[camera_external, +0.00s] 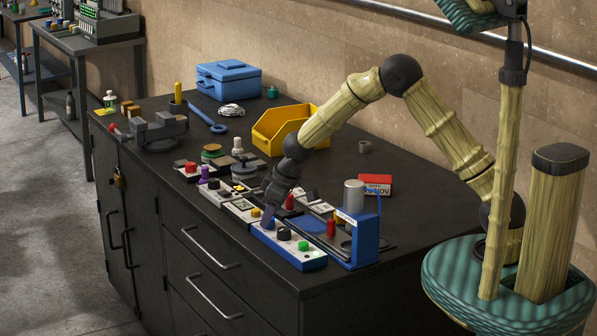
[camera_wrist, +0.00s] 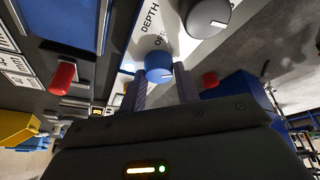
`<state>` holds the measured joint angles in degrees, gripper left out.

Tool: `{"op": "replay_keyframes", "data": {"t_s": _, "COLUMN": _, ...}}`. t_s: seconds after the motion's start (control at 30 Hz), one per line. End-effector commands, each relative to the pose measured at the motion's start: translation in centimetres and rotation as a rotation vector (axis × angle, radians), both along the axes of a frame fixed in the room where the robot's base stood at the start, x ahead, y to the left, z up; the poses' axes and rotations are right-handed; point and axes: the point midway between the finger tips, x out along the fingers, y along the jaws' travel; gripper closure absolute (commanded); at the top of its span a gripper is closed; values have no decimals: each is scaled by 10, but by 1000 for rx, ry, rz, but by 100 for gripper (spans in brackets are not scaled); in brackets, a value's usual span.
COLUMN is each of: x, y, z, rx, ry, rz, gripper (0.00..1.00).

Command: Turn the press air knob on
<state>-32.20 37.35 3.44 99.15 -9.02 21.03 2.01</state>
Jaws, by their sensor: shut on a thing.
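The control panel (camera_external: 290,256) is a white-topped box with blue sides at the front edge of the bench. In the wrist view, a round blue knob (camera_wrist: 158,64) with a short white pointer mark sits on its white face (camera_wrist: 182,50). Part of the printed word by the knob reads "OF"; the rest is hidden. My gripper (camera_external: 268,222) reaches down to the panel's left end. In the wrist view, my gripper (camera_wrist: 160,80) has its two fingers on either side of the blue knob, shut on it.
A larger black knob (camera_wrist: 208,16) stands beside the blue one, near the word "DEPTH". A green button (camera_external: 303,246) is at the panel's right end. The blue press (camera_external: 364,240) with a grey cylinder (camera_external: 354,196) stands close on the right. Other control boxes crowd the left.

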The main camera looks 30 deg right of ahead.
Motion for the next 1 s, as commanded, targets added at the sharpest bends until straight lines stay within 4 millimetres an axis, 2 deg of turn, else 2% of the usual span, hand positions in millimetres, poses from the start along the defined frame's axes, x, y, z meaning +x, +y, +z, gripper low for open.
{"op": "replay_keyframes", "data": {"t_s": 0.3, "x": 1, "y": 1, "z": 2, "rx": 2, "ry": -4, "rz": 0, "gripper": 92}}
{"op": "replay_keyframes", "data": {"t_s": 0.33, "x": 1, "y": 1, "z": 2, "rx": 2, "ry": -4, "rz": 0, "gripper": 65}}
{"op": "replay_keyframes", "data": {"t_s": 0.43, "x": 1, "y": 0, "z": 1, "rx": 1, "ry": -3, "rz": 0, "gripper": 47}}
{"op": "replay_keyframes", "data": {"t_s": 0.77, "x": 0, "y": 0, "z": 2, "rx": 0, "ry": -1, "rz": 0, "gripper": 47}}
{"op": "replay_keyframes", "data": {"t_s": 1.0, "x": -8, "y": -5, "z": 24, "rx": 1, "ry": -3, "rz": 0, "gripper": 47}}
